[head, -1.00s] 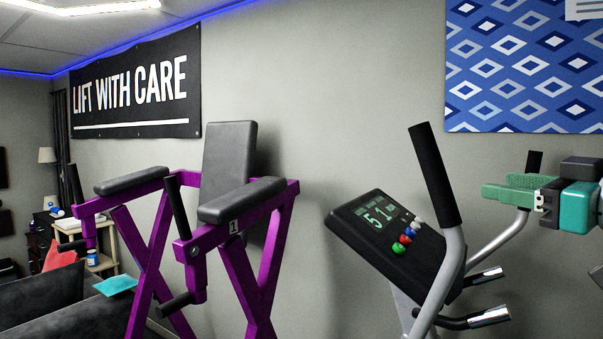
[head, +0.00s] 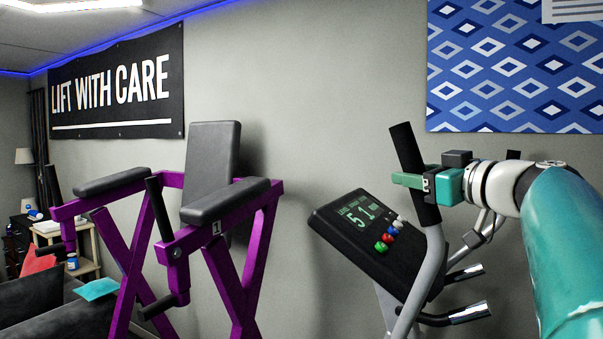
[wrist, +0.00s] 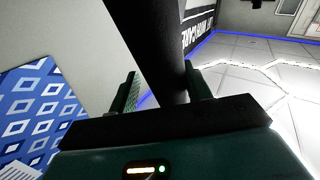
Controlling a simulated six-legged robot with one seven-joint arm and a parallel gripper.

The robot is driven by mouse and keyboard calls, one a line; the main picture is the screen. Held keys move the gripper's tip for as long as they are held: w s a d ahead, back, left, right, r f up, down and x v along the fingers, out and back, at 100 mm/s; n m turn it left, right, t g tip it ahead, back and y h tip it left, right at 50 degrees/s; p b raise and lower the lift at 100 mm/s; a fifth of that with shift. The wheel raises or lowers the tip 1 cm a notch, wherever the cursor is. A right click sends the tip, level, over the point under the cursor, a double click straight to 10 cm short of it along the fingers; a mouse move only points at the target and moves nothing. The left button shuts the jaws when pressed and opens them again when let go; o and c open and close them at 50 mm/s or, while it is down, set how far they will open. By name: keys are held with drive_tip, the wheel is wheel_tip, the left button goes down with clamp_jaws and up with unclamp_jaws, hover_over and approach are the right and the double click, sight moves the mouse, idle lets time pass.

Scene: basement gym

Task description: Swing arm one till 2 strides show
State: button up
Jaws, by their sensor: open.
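The exercise machine has a dark console (head: 360,240) whose large green digits look like 5 and 1; its small heading is unreadable. The machine's nearer swing arm (head: 407,160) is grey with a long black grip and stands tilted beside the console. A second, farther arm (head: 513,155) is mostly hidden behind my arm; I see no number on either. My gripper (head: 409,181) is at the nearer arm's black grip. In the wrist view, the black grip (wrist: 155,40) passes between the two spread green fingers of my gripper (wrist: 165,92).
Red, blue, green and white buttons (head: 389,236) sit on the console. Two lower handles (head: 460,315) stick out at its right. A purple bench frame (head: 225,275) marked 1 stands to the left. A grey wall (head: 290,100) is behind, with a blue patterned panel (head: 470,85).

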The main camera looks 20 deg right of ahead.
drive_tip(key=shift+s+r, duration=0.1)
clamp_jaws()
drive_tip(key=shift+s+d, duration=0.35)
drive_tip(key=shift+d, duration=0.1)
drive_tip(key=s+d+f+m+t, duration=0.2)
drive_tip(key=s+d+f, duration=0.1)
drive_tip(key=s+d, duration=0.3)
drive_tip(key=s+d+f+m+t, duration=0.1)
drive_tip(key=s+d+f, duration=0.3)
drive_tip(key=s, duration=0.6)
drive_tip(key=d+t, duration=0.1)
drive_tip(key=d, duration=0.1)
drive_tip(key=shift+s+d+m+h, duration=0.2)
drive_tip(key=shift+d+m+h, duration=0.15)
drive_tip(key=shift+m+h, duration=0.05)
